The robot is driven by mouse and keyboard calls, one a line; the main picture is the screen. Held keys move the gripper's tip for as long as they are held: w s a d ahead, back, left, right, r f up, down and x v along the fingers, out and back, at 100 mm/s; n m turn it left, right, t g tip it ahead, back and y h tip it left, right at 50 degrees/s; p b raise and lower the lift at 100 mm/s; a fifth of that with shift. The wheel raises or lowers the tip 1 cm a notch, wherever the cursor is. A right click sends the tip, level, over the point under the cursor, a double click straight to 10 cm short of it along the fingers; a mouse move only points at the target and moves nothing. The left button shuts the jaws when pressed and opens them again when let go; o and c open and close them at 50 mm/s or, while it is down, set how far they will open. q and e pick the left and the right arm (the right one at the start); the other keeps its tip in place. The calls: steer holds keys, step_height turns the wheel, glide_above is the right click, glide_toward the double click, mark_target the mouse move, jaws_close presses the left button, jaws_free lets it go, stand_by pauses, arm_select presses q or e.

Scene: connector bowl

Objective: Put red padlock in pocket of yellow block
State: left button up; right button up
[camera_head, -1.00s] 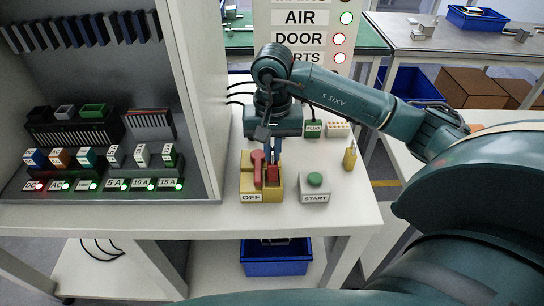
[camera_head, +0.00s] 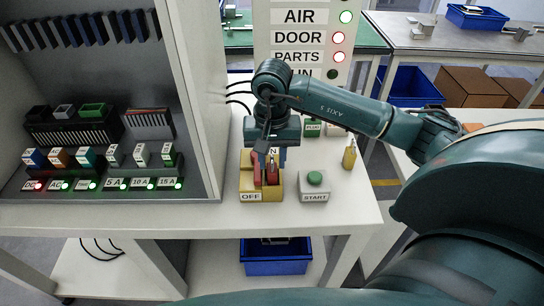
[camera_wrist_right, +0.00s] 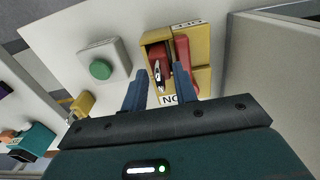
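The yellow block (camera_head: 247,183) stands near the table's front edge, with an OFF label at the front and a second label at its back. The red padlock (camera_wrist_right: 154,55) sits in the block's pocket, its metal shackle pointing toward my right gripper; how deep it sits is hard to tell. A red lever (camera_wrist_right: 183,55) stands beside it on the block. My right gripper (camera_head: 269,160) is just above and behind the block. My left gripper is not in view.
A grey START box (camera_head: 314,187) with a green button stands right of the block. A small brass-coloured padlock (camera_head: 349,156) is farther right. The grey cabinet wall (camera_head: 205,100) rises to the left. A blue bin (camera_head: 275,257) is below the table.

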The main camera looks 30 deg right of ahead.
steer(key=shift+r, duration=0.1)
step_height(320, 180, up, 12)
stand_by(0.4)
